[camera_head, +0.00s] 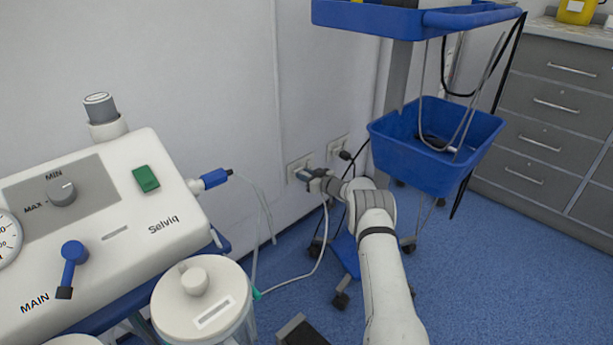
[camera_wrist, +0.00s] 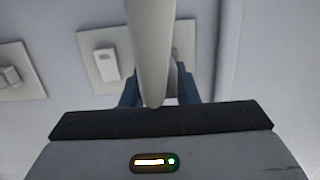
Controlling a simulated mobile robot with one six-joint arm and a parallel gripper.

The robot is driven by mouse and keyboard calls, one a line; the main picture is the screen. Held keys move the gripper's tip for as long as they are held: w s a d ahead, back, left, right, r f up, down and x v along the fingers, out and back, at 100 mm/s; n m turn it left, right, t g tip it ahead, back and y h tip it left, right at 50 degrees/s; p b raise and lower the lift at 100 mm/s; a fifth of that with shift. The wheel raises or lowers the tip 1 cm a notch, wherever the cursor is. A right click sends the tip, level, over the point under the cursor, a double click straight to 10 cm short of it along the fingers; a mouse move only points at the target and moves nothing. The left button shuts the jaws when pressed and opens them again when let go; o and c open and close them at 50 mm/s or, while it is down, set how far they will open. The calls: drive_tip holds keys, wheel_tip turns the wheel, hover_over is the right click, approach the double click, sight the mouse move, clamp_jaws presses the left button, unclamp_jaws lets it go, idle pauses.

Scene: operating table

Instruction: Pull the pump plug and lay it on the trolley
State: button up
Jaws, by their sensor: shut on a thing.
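My gripper (camera_head: 317,176) is at the wall socket (camera_head: 299,164), shut on the pump plug, which is mostly hidden by the jaws in the head view. A white cord (camera_head: 325,225) hangs from the jaws and runs along the floor toward the pump (camera_head: 120,215). In the wrist view the two blue-grey fingers (camera_wrist: 160,88) are before the socket plate (camera_wrist: 88,62), and a thick pale cord (camera_wrist: 150,45) crosses in front of them. I cannot tell whether the plug is still seated. The trolley has a blue upper tray (camera_head: 385,20) and stands right of the gripper.
A second socket (camera_head: 336,146) with a black plug (camera_head: 345,155) is close by on the right. A blue basket (camera_head: 400,160) holding dark cables hangs on the trolley, with loose cables beside it. A white-lidded canister (camera_head: 230,290) stands front left. Grey drawers (camera_head: 560,110) are at the right.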

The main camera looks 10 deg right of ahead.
clamp_jaws()
drive_tip(key=shift+r+g+p, duration=0.1)
drive_tip(key=shift+g+p, duration=0.2)
drive_tip(key=shift+p, duration=0.15)
drive_tip(key=shift+s+d, duration=0.2)
drive_tip(key=shift+d, duration=0.05)
idle(0.4)
drive_tip(key=shift+s+d+p, duration=0.35)
drive_tip(key=shift+s+p, duration=0.15)
drive_tip(key=shift+s, duration=0.15)
idle(0.4)
drive_tip(key=shift+s+d+r, duration=0.1)
drive_tip(key=shift+s+d, duration=0.1)
idle(0.3)
drive_tip(key=shift+s+d+p, duration=0.25)
drive_tip(key=shift+p, duration=0.05)
drive_tip(key=shift+s+d, duration=0.15)
drive_tip(key=shift+s, duration=0.1)
idle(0.3)
drive_tip(key=shift+s+d+p, duration=0.4)
drive_tip(key=shift+s+p, duration=0.15)
